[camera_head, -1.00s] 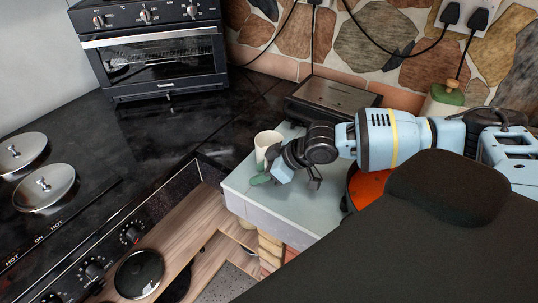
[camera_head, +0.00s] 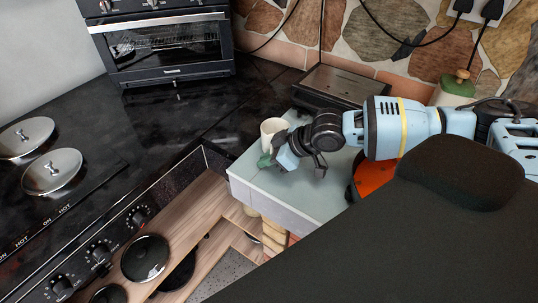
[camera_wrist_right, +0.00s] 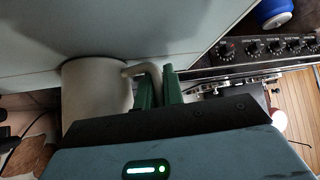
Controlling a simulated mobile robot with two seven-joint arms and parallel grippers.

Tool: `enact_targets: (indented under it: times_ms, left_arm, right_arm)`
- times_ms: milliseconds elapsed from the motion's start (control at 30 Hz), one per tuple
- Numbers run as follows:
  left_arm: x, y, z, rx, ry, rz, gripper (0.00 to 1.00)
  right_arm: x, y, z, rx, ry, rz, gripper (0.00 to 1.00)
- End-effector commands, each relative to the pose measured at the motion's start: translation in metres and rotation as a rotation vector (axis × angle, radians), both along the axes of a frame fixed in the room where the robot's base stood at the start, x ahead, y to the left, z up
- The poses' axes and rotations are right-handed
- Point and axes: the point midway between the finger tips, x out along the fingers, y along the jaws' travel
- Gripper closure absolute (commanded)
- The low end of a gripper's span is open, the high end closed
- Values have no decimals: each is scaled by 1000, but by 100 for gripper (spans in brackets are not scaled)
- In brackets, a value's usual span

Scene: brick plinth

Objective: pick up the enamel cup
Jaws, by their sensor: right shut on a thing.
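The enamel cup (camera_head: 272,127) is pale cream and looks upright at the far left edge of the plinth's light top (camera_head: 312,198). In the right wrist view the cup (camera_wrist_right: 92,95) is at the left, with its handle (camera_wrist_right: 146,69) reaching towards the green fingers. My right gripper (camera_head: 266,160) is shut on the cup at its handle, on the near side. Its fingers also show in the right wrist view (camera_wrist_right: 159,88). I cannot tell whether the cup's base touches the top. My left gripper is not in view.
A dark flat-topped appliance (camera_head: 335,86) stands behind the cup against the stone wall. An orange round thing (camera_head: 372,177) is under my right arm. A toaster oven (camera_head: 165,50) and a hob with metal lids (camera_head: 52,172) are to the left.

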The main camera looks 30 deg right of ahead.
Motion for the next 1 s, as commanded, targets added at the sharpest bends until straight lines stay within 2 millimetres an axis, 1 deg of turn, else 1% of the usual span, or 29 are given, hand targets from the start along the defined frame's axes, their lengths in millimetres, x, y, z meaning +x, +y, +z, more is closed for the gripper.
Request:
enact_targets:
  times_ms: [267, 700, 1000]
  left_arm:
    - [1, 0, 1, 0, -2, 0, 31]
    - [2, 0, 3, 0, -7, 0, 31]
    - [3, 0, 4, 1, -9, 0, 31]
  right_arm:
    - [1, 0, 17, 0, -4, 0, 100]
    - [1, 0, 59, 0, -5, 1, 100]
    - [1, 0, 82, -1, -2, 1, 100]
